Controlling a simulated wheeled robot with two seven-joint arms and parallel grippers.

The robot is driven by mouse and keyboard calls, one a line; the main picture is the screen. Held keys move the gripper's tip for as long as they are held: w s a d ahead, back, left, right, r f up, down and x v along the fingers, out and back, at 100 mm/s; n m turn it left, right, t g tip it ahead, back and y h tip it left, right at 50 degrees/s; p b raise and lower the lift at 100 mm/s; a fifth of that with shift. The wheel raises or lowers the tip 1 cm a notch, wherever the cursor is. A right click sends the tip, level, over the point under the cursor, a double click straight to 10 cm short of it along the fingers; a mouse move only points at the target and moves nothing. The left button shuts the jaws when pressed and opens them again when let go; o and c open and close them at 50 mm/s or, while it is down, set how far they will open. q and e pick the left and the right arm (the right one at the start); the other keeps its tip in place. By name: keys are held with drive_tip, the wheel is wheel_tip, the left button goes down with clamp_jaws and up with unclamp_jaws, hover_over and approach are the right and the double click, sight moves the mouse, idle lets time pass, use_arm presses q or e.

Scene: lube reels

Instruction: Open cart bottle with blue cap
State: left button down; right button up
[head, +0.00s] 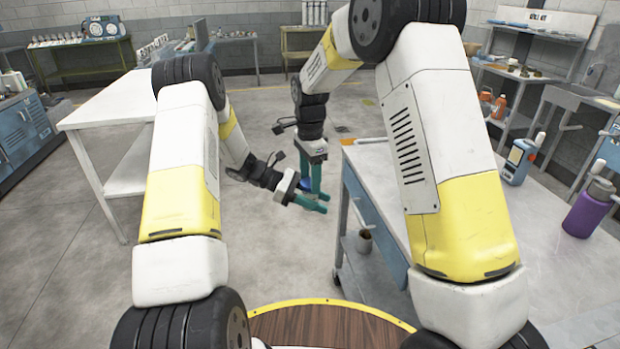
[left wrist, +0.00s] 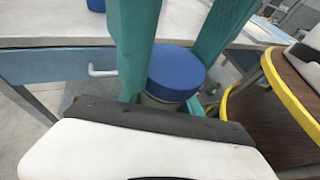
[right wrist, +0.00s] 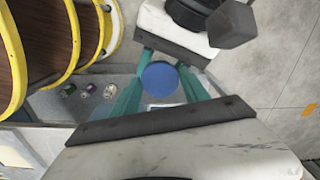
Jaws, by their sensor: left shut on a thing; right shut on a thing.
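The blue cap (head: 306,184) is a small spot between my two grippers in the head view. In the left wrist view the round blue cap (left wrist: 175,72) sits above the greyish bottle (left wrist: 160,103), most of which is hidden. The right wrist view looks down on the cap (right wrist: 159,80). My left gripper (head: 318,203) comes in from the side and is shut on the bottle below the cap. My right gripper (head: 315,193) points down from above and is shut around the cap. Whether the cap is still seated on the bottle cannot be told.
The cart (head: 372,222) stands to the right, with a bottle with a blue label (head: 517,160) and a purple bottle (head: 588,208) on top. Several small jars (right wrist: 88,90) show in the right wrist view. A white table (head: 105,105) stands left. The floor between is clear.

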drive_tip(key=shift+n, duration=0.4)
drive_tip(key=o, duration=1.5)
drive_tip(key=shift+o, duration=0.3)
drive_tip(key=shift+r, duration=2.3)
wheel_tip(320, 180, up, 3)
drive_tip(key=m, duration=0.3)
drive_tip(key=shift+f, duration=3.85)
drive_tip(key=shift+c, duration=0.3)
